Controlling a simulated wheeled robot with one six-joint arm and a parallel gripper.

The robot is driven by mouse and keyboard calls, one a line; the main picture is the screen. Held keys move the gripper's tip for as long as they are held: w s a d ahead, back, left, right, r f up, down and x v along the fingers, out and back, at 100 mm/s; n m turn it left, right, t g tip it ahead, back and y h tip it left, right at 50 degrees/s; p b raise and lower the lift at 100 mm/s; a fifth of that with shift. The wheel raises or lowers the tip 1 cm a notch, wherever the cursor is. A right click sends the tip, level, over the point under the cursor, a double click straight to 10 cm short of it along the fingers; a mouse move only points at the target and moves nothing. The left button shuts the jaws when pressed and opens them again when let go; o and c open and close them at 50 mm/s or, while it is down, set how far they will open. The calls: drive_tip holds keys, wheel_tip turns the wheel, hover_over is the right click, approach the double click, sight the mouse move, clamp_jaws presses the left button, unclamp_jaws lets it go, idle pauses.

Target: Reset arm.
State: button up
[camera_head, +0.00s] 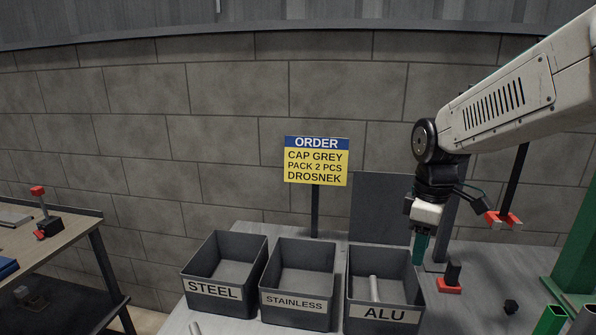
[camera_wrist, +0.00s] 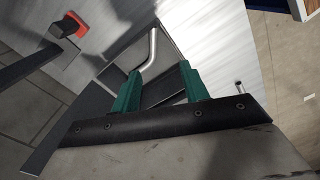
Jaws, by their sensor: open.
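My gripper (camera_head: 420,248) hangs from the arm at the right of the head view, pointing down by the ALU bin's back right side. In the wrist view my gripper (camera_wrist: 160,85) shows two green fingers spread apart with nothing held between them. The dark ALU bin (camera_head: 384,317) stands on the grey table, with a light metal tube (camera_head: 374,288) inside. A bent metal tube (camera_wrist: 151,48) shows beyond the fingers in the wrist view.
The STEEL bin (camera_head: 212,290) and STAINLESS bin (camera_head: 294,304) stand left of the ALU bin and look empty. An order sign (camera_head: 316,162) stands behind them. A green post (camera_head: 577,240) stands far right.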

drive_tip(key=s+r+m, duration=0.1)
drive_tip(key=s+m, duration=0.4)
drive_tip(key=s, duration=0.6)
drive_tip(key=s+d+r+m+t, duration=0.1)
drive_tip(key=s+r+m, duration=0.1)
drive_tip(key=s+m, duration=0.4)
drive_tip(key=s, duration=0.5)
drive_tip(key=shift+s+d+t, duration=0.25)
drive_tip(key=shift+s+t, duration=0.05)
drive_tip(key=shift+r, duration=0.1)
